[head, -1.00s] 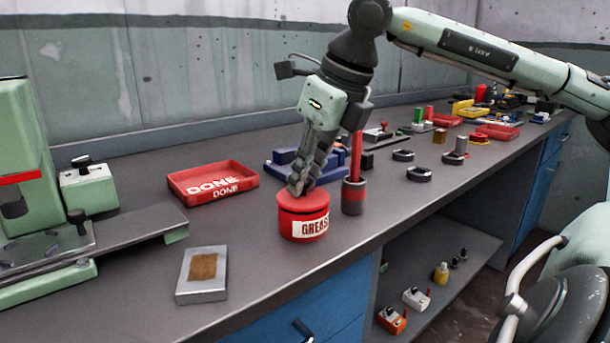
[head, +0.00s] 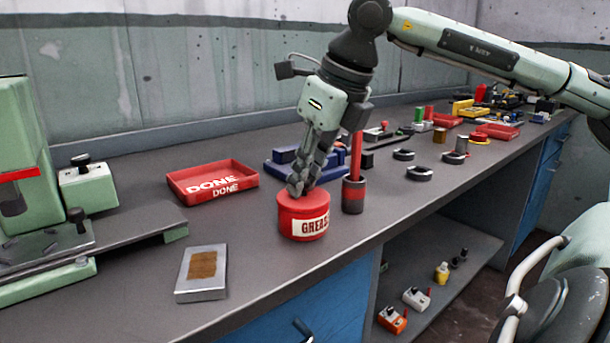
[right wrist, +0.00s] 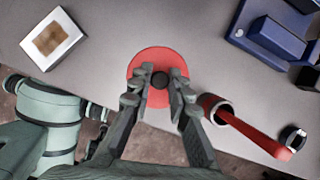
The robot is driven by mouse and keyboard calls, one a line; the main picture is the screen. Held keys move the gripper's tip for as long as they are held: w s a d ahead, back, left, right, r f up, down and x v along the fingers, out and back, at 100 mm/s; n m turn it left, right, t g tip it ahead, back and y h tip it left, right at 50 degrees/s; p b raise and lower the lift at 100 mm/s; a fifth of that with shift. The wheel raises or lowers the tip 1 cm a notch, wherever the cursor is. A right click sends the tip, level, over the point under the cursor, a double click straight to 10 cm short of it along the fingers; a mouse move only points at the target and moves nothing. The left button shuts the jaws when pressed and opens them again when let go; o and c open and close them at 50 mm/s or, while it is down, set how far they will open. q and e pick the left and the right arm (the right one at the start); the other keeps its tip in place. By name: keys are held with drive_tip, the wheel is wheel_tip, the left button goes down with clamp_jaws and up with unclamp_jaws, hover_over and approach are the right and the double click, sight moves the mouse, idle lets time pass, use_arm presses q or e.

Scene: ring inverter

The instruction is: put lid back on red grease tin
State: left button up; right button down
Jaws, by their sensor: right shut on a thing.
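The red grease tin (head: 303,229) stands upright on the bench in the head view, its white label facing forward. Its red lid (head: 290,203) sits on top, with no clear gap between lid and tin. In the right wrist view the round red lid (right wrist: 143,67) has a dark knob (right wrist: 160,80) at its middle. My right gripper (right wrist: 160,84) comes down from above and is shut on the lid's knob; in the head view the right gripper (head: 297,192) hides the knob. My left gripper is not in view.
A dark cup with a red-handled tool (head: 353,196) stands close right of the tin. A red DONE tray (head: 240,184) and a blue fixture (head: 282,168) lie behind. A silver block with a brown pad (head: 190,292) lies front left. The bench's front edge is near.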

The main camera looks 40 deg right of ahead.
idle(0.4)
drive_tip(key=c, duration=0.9)
unclamp_jaws()
drive_tip(key=shift+r, duration=0.1)
drive_tip(key=shift+r+p, duration=3)
drive_tip(key=shift+r, duration=0.4)
clamp_jaws()
